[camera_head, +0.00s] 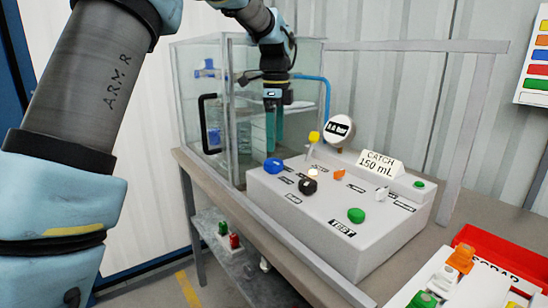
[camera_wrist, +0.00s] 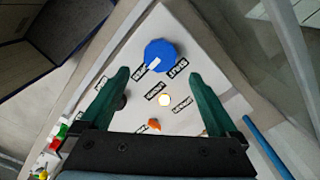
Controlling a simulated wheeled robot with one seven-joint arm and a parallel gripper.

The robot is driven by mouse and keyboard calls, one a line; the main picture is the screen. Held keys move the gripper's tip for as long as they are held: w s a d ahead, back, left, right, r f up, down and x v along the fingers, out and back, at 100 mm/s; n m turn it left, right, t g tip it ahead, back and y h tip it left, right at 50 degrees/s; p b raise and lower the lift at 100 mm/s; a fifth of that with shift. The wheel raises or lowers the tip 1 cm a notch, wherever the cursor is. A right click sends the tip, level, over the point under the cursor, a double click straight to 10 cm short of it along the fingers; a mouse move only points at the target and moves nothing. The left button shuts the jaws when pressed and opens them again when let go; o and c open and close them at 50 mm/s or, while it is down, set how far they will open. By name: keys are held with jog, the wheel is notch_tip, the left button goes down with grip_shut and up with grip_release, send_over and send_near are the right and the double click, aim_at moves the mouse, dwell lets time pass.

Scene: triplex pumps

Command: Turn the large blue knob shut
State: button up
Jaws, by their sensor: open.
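The large blue knob (camera_head: 273,165) sits at the left rear of the grey control panel (camera_head: 330,231). In the wrist view the knob (camera_wrist: 160,54) is faceted, with a pale pointer mark on its near-left face. My gripper (camera_head: 274,143) points downward just above and behind the knob in the head view. In the wrist view its dark green fingers (camera_wrist: 159,75) are spread wide and empty. The knob appears beyond and between the fingertips, apart from both. The exact height of the fingertips above the panel is hard to tell.
A glass enclosure (camera_head: 209,118) stands close behind and left. A red tray (camera_head: 490,252) lies at right.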

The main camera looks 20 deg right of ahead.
aim_at(275, 162)
notch_tip(275, 162, down, 6)
jog(key=shift+f, duration=0.15)
dwell(0.3)
jog(key=c, duration=1.4)
